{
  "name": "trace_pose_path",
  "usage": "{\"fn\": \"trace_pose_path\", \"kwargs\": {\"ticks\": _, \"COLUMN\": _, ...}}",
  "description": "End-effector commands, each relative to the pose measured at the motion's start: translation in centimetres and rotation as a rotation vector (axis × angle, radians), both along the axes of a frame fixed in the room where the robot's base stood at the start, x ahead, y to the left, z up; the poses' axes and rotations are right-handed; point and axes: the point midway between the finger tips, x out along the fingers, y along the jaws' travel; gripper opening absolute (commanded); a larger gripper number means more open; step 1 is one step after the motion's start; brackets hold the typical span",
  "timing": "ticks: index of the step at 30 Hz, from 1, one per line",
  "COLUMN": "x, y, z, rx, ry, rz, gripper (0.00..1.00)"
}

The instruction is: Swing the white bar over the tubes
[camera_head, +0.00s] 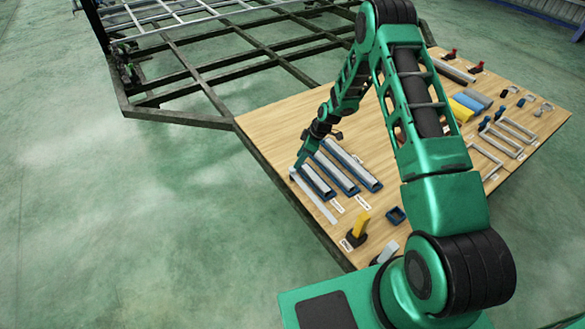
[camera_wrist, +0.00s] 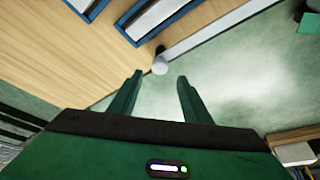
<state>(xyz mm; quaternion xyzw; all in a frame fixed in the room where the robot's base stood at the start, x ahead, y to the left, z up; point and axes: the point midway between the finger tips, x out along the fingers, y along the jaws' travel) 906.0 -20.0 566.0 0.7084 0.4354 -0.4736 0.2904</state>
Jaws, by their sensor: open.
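The white bar (camera_head: 314,199) lies along the left edge of the wooden table, beside the tubes. In the wrist view the white bar (camera_wrist: 215,36) runs to the upper right from a rounded pale end (camera_wrist: 160,66) with a dark piece beside it. Several grey tubes (camera_head: 335,172) lie in blue holders, roughly parallel to the bar; part of them shows in the wrist view (camera_wrist: 155,17). My gripper (camera_wrist: 159,80) is open, its fingers on either side of the line to the bar's rounded end, with nothing visible between them. In the head view my gripper (camera_head: 299,163) is at the bar's far end. Contact cannot be told.
A dark metal chassis (camera_head: 175,112) stands behind. Green floor lies open at the left.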

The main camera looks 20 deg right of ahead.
Motion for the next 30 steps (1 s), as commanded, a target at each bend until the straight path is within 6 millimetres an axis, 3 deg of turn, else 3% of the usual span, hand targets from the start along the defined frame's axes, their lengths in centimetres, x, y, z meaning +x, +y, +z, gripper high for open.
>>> {"fn": "trace_pose_path", "kwargs": {"ticks": 6, "x": 0.6, "y": 1.4, "z": -3.6, "rx": 0.000, "ry": 0.001, "rz": 0.000, "gripper": 0.44}}
{"fn": "trace_pose_path", "kwargs": {"ticks": 12, "x": 1.0, "y": 2.0, "z": -5.5, "rx": 0.000, "ry": 0.001, "rz": 0.000, "gripper": 0.44}}
{"fn": "trace_pose_path", "kwargs": {"ticks": 24, "x": 1.1, "y": 2.2, "z": -6.0, "rx": -0.001, "ry": 0.000, "rz": -0.001, "gripper": 0.44}}
{"fn": "trace_pose_path", "kwargs": {"ticks": 30, "x": 1.1, "y": 2.2, "z": -6.0, "rx": -0.001, "ry": 0.001, "rz": -0.001, "gripper": 0.00}}
